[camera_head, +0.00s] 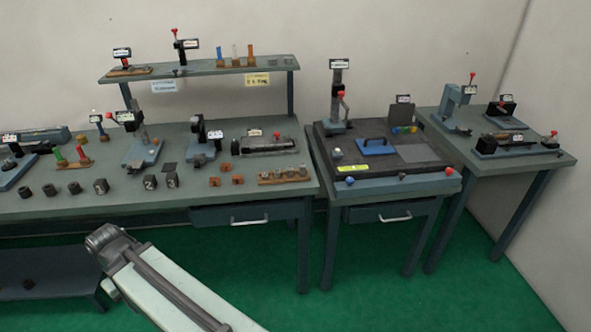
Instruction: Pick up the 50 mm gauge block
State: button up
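A wooden rack (263,182) at the front right of the long bench holds several small metallic pieces. These may be gauge blocks, but no size mark is readable, so I cannot tell which is the 50 mm one. Dark blocks with white digits (150,182) stand near the bench's front, left of the rack. My pale arm link (165,285) rises from the bottom edge to a grey joint in front of the bench. My gripper does not show, and nothing is seen held.
The long bench (215,195) carries several fixtures and dark cylinders, with a raised shelf (215,67) behind. A dark surface plate (420,178) sits on the middle table, with a lever stand at its back left. A side table (550,160) stands right. Green floor is open in front.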

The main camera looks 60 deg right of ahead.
aim_at(302, 167)
jog(key=u, duration=0.05)
jog(key=i, duration=0.95)
jog(key=z, duration=0.05)
